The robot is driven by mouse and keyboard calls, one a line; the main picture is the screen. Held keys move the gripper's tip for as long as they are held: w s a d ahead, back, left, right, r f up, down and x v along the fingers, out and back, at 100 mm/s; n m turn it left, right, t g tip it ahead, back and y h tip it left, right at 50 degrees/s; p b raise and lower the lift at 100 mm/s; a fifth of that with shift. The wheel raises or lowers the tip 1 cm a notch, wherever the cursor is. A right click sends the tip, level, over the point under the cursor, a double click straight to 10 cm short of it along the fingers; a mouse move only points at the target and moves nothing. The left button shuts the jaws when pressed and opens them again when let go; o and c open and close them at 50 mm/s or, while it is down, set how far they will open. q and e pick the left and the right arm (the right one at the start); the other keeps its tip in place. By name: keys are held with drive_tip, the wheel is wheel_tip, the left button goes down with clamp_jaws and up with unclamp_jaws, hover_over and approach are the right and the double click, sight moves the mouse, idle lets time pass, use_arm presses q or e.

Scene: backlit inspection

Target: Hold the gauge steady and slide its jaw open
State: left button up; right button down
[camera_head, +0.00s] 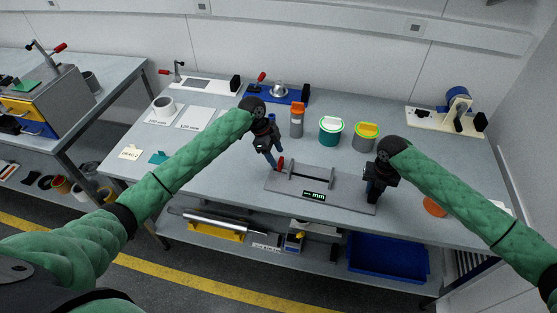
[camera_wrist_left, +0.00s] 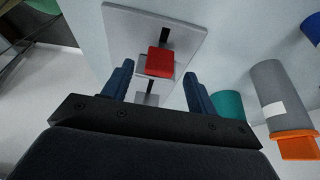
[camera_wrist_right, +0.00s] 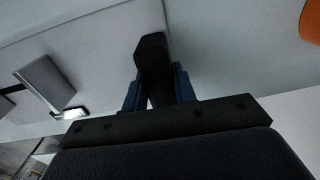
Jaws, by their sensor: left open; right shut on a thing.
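The gauge is a grey plate (camera_head: 330,198) with a dark rail (camera_head: 312,177), a small "mm" display (camera_head: 314,195) and a red-tipped sliding jaw (camera_head: 281,163) near its left end. My left gripper (camera_head: 271,163) is open just beside the red tip. In the left wrist view the red block (camera_wrist_left: 159,62) appears in the gap ahead of the open fingers (camera_wrist_left: 158,88), with no visible contact. My right gripper (camera_head: 373,197) is shut on a black handle at the plate's right end. That handle (camera_wrist_right: 152,58) stands between the fingers in the right wrist view.
Behind the gauge stand an orange-topped grey cylinder (camera_head: 297,121), a teal cup (camera_head: 330,131) and a green-and-yellow-topped grey container (camera_head: 366,136). An orange disc (camera_head: 434,206) lies right of my right gripper.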

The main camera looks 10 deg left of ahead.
use_arm(q)
drive_tip(key=v, duration=0.8)
use_arm(e)
drive_tip(key=shift+f, duration=0.1)
use_arm(q)
drive_tip(key=shift+f, duration=0.1)
use_arm(e)
drive_tip(key=c, duration=1)
unclamp_jaws()
drive_tip(key=shift+c, duration=0.2)
